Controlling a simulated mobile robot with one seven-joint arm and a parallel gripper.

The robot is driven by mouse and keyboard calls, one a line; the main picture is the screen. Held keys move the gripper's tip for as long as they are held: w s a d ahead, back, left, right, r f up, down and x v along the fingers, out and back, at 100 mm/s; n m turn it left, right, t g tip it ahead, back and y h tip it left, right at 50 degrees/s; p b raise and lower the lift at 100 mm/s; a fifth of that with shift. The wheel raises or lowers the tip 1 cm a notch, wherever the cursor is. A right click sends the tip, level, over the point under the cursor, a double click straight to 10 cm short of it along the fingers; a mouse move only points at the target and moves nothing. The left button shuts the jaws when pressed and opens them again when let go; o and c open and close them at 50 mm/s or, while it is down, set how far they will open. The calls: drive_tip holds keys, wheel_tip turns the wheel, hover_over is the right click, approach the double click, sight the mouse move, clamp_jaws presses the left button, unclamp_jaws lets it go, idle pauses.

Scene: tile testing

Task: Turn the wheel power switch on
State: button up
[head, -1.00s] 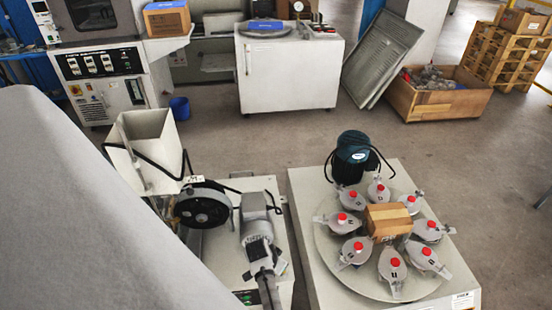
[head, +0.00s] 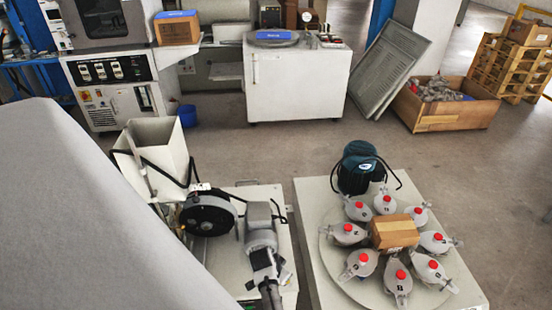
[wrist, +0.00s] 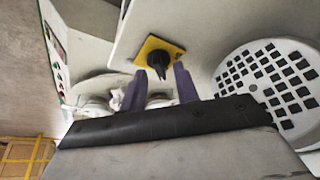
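A black rotary knob on a square yellow plate (wrist: 150,48) shows in the wrist view, on a pale panel; it looks like the power switch. My gripper (wrist: 159,70) has its two purple fingers apart, one on each side of the knob. The knob's tip (wrist: 159,70) appears in the gap between them; I cannot tell whether either finger touches it. In the head view a black wheel (head: 208,213) sits on a pale machine beside a grey motor (head: 260,228). The gripper and the switch are not visible there.
A white round grille (wrist: 268,82) is right of the switch in the wrist view. In the head view, a turntable (head: 332,255) with several red-topped vessels stands on a bench to the right. A white cabinet (head: 292,85) stands behind; the floor between is clear.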

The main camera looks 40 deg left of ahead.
drive_tip(key=v, duration=1.3)
drive_tip(key=shift+b, duration=0.45)
drive_tip(key=shift+r, duration=0.1)
